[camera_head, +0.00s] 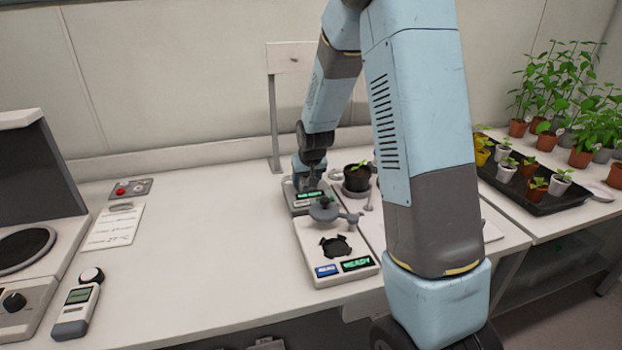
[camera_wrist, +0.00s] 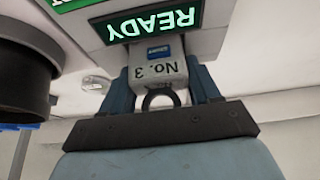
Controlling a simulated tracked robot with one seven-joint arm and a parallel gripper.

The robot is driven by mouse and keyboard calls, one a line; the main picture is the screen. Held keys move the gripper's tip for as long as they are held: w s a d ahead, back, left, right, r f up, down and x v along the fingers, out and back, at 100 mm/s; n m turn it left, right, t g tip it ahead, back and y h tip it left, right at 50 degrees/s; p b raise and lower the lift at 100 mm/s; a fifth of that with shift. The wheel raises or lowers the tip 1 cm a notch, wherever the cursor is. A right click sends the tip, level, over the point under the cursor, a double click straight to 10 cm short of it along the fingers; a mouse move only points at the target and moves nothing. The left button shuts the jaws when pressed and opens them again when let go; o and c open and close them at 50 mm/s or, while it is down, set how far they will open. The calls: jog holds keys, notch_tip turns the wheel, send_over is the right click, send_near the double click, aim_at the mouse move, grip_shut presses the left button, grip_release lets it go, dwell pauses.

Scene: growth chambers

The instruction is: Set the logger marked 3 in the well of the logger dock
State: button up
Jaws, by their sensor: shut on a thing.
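My gripper (camera_wrist: 161,82) is shut on the logger marked No. 3 (camera_wrist: 160,70), a pale block with a blue patch and a dark ring, between the two blue fingers. The wrist view shows it close beside a grey device with a green READY display (camera_wrist: 155,22). In the head view my gripper (camera_head: 309,183) is low over the rear grey device (camera_head: 301,208), which has a green display and is likely the logger dock. The logger and that device's well are hidden there. I cannot tell whether the logger is in the well or above it.
A pale device (camera_head: 310,257) with a black notched recess and a READY display stands in front. A dark pot with a seedling (camera_head: 357,178) is close on the right. A handheld meter (camera_head: 77,310) and a card (camera_head: 115,226) lie left. The bench's left middle is clear.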

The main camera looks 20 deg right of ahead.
jog(key=o, duration=1.2)
jog(key=shift+c, duration=0.2)
